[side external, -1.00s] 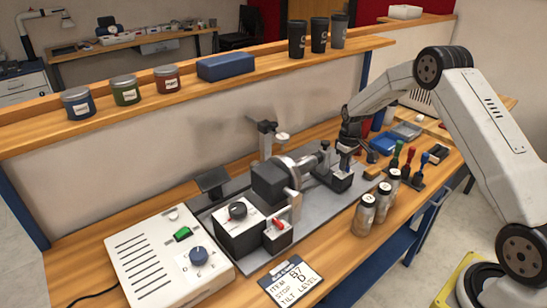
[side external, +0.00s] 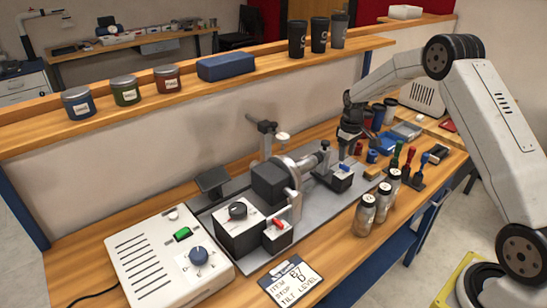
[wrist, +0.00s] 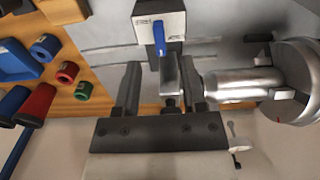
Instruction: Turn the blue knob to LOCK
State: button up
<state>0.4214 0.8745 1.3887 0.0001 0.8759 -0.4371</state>
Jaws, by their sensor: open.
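A blue lever-like knob (wrist: 159,38) stands on the white-topped face of a dark block in the wrist view, pointing roughly along the picture's vertical. Small print lies left and right of it, too small to read. The same blue knob (side external: 343,167) shows on the dark block on the grey bed in the side view. My gripper (wrist: 163,72) is open, its two fingers on either side of a metal post below the knob in the picture, with the knob beyond the fingertips. In the side view my gripper (side external: 350,137) hangs above and behind the block.
A metal shaft and chuck (wrist: 290,85) lie close right of my gripper. Glass jars (side external: 368,210) stand at the front edge. Red, green and blue handled tools (side external: 408,160) stand to the right.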

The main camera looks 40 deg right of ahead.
jog(key=shift+r, duration=1.75)
jog(key=shift+r, duration=0.15)
notch_tip(320, 180, up, 7)
send_over(345, 165)
jog(key=shift+a, duration=0.1)
jog(key=s+a+f+t, duration=0.1)
jog(key=s+a+f, duration=0.1)
jog(key=s+a, duration=0.8)
jog(key=s+a+f+t, duration=0.1)
jog(key=s+a+f, duration=0.1)
jog(key=s+a, duration=0.9)
jog(key=shift+s+a+t, duration=0.3)
jog(key=shift+a, duration=0.3)
